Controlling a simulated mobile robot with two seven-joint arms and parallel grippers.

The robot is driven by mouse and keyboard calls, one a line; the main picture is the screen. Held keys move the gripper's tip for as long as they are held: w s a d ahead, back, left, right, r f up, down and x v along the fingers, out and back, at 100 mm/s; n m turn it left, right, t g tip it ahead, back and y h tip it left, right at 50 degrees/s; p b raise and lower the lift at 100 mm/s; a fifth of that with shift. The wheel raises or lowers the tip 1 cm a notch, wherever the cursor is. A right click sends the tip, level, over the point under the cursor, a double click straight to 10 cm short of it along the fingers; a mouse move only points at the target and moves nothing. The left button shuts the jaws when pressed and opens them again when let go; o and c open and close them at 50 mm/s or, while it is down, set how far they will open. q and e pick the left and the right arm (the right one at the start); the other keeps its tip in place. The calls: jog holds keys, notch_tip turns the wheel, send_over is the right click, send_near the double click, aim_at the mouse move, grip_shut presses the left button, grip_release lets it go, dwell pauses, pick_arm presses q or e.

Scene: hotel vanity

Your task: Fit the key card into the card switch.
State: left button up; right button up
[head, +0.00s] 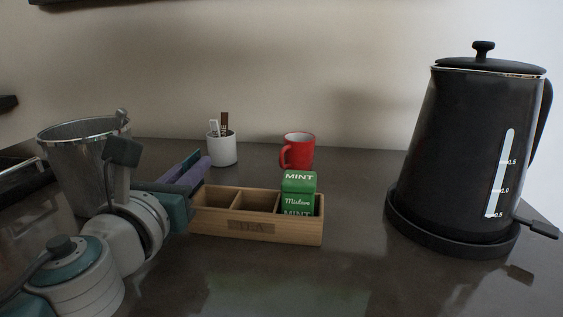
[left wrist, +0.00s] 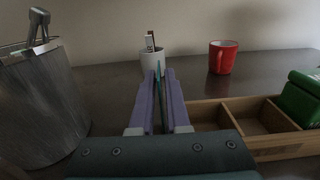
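My left gripper (left wrist: 160,90) has purple fingers and points away over the counter. In the left wrist view a thin teal card (left wrist: 158,84), seen edge-on, stands between the fingers; it looks gripped. In the head view the left gripper (head: 192,172) is at the left end of the tea box, and a teal edge of the card (head: 189,160) shows above the purple finger. Most of the card is hidden by the fingers. I cannot make out the card switch in either view. My right gripper is not in view.
A metal bucket (head: 72,160) stands left of the gripper. A white cup with sticks (head: 223,151) and a red mug (head: 298,150) stand behind. The wooden tea box (head: 250,228) holds green mint packets (head: 299,190). A black kettle (head: 465,150) stands right. The front counter is clear.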

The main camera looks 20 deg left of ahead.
pick_arm(q)
jog(key=shift+o, duration=1.2)
jog(key=shift+r, duration=0.1)
